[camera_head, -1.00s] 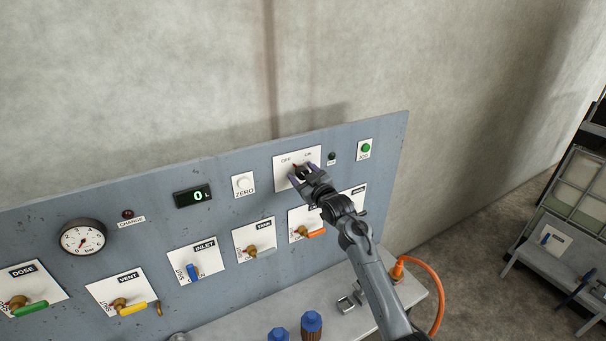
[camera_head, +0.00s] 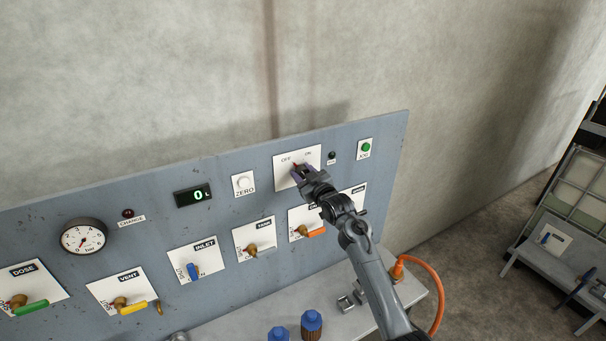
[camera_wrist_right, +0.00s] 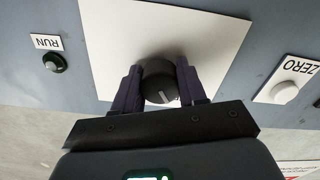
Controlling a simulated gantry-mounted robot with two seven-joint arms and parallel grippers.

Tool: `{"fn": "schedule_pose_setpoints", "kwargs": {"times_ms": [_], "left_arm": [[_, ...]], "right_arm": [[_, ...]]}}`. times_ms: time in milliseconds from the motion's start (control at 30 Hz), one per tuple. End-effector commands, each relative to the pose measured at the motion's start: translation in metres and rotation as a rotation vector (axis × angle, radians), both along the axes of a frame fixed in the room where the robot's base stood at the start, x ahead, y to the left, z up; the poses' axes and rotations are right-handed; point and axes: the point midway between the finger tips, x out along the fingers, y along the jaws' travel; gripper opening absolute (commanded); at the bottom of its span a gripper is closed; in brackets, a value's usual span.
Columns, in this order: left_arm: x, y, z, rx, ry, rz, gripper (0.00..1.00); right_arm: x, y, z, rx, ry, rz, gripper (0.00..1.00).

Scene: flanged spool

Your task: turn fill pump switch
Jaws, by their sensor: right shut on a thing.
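The pump switch is a round black knob (camera_wrist_right: 159,84) with a pale pointer line, on a white plate (camera_head: 311,154) marked OFF and ON. My right gripper (camera_wrist_right: 160,88) is shut on the knob, one dark finger on each side of it in the right wrist view. In the head view the right gripper (camera_head: 301,171) covers most of the knob. The left gripper is not in view.
The white ZERO button (camera_head: 243,183) and the display reading 0 L (camera_head: 193,195) are left of the plate. The dark RUN lamp (camera_head: 332,155) and green button (camera_head: 365,147) are right. Valve handles, such as the blue INLET handle (camera_head: 193,271), sit below.

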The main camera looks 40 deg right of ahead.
Motion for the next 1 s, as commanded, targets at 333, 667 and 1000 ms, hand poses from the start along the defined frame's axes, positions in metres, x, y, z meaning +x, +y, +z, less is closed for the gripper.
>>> {"fn": "schedule_pose_setpoints", "kwargs": {"times_ms": [333,667,1000], "left_arm": [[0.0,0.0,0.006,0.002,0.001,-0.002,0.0],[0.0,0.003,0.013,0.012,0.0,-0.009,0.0],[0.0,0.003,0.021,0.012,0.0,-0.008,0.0]], "right_arm": [[0.0,0.001,-0.001,0.208,-0.03,0.0,0.11],[0.0,0.001,-0.001,0.516,-0.079,-0.002,0.11],[0.0,0.002,-0.001,0.831,-0.129,-0.002,0.11]]}}
